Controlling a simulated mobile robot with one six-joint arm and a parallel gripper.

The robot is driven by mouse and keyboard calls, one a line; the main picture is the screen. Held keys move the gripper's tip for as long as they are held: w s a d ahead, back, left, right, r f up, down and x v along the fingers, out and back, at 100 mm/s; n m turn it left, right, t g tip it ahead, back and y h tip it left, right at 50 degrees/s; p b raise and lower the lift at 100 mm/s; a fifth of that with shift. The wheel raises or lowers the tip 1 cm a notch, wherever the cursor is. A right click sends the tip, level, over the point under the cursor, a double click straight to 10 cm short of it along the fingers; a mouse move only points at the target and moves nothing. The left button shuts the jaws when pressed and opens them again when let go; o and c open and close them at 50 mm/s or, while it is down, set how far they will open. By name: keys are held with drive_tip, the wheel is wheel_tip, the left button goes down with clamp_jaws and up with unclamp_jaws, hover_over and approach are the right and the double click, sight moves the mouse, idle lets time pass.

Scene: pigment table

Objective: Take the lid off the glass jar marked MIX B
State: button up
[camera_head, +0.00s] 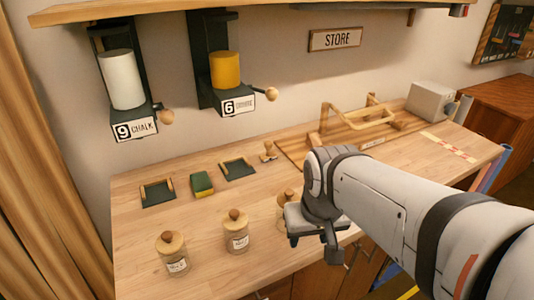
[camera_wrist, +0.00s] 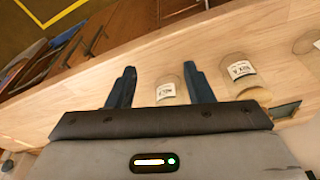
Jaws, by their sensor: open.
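Three glass jars with round wooden lids and white labels stand along the table's front in the head view: a left jar (camera_head: 174,262), a middle jar (camera_head: 237,239) and a right jar (camera_head: 284,207), partly hidden by my gripper (camera_head: 318,238). The labels are too small to read surely there. In the wrist view, one labelled jar (camera_wrist: 166,91) shows between the open, empty fingers of my gripper (camera_wrist: 160,72), its lower part in the picture hidden. A second labelled jar (camera_wrist: 238,72) stands just right of the fingers. I cannot tell surely which is MIX B.
Dark trays (camera_head: 158,192) and a green-topped block (camera_head: 202,183) lie behind the jars, with a small wooden stamp (camera_head: 268,152). A wooden rack (camera_head: 360,125) stands further back. CHALK (camera_head: 122,80) and yellow (camera_head: 226,70) dispensers hang on the wall. Bare table lies around the left jar.

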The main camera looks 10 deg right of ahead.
sight(289, 190)
drive_tip(key=shift+o, duration=1.4)
drive_tip(key=shift+m+g, duration=0.3)
drive_tip(key=shift+m, duration=0.4)
drive_tip(key=w+r, duration=0.1)
drive_tip(key=w, duration=0.1)
drive_tip(key=w+a+r+p, duration=0.1)
drive_tip(key=w+r, duration=0.1)
drive_tip(key=shift+r, duration=0.15)
drive_tip(key=o, duration=0.4)
drive_tip(key=w+r+m, duration=0.1)
drive_tip(key=w, duration=0.2)
drive_tip(key=w+r+m+g+p, duration=0.1)
drive_tip(key=w, duration=0.2)
drive_tip(key=w+r+m+p, duration=0.1)
drive_tip(key=w, duration=0.1)
drive_tip(key=shift+w+d+r+g, duration=0.1)
drive_tip(key=shift+w+r+g, duration=0.2)
drive_tip(key=shift+w+r, duration=0.1)
drive_tip(key=shift+c, duration=0.2)
drive_tip(key=shift+w+m+p, duration=0.3)
drive_tip(key=shift+w, duration=0.05)
drive_tip(key=shift+w+f, duration=0.15)
drive_tip(key=shift+f, duration=3.7)
